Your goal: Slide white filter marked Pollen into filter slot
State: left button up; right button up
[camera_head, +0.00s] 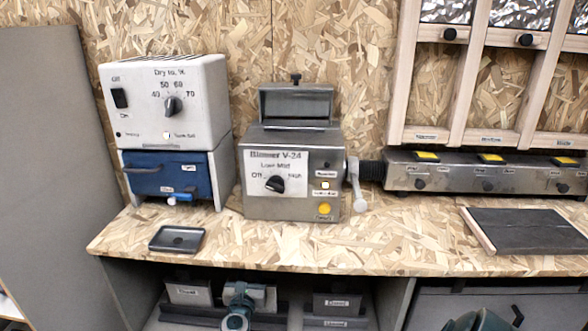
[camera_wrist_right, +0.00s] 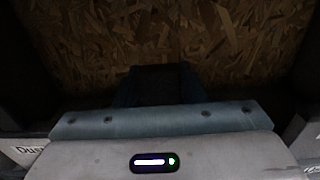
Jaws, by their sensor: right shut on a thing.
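My right gripper (camera_head: 238,297) is in the shelf space under the bench, between boxes. It is shut on a pale box-like filter (camera_head: 264,296), whose label I cannot read because the gripper covers much of it. In the right wrist view the held part is mostly hidden behind the gripper's body. The grey machine marked V-24 (camera_head: 292,180) stands on the bench with a raised flap (camera_head: 296,103) on top. I cannot clearly make out the filter slot.
A grey box (camera_head: 188,292) stands left of the gripper and another (camera_head: 338,304) right of it. The right wrist view shows a box labelled Dust (camera_wrist_right: 28,150) on its left. A small black tray (camera_head: 177,239) and a drying unit (camera_head: 165,125) are on the bench.

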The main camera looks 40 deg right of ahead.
notch_tip(320, 180, up, 3)
jog(key=shift+r+p, duration=0.1)
jog(key=shift+p, duration=0.8)
pick_arm(q)
notch_tip(320, 180, up, 2)
jog(key=shift+r, duration=0.2)
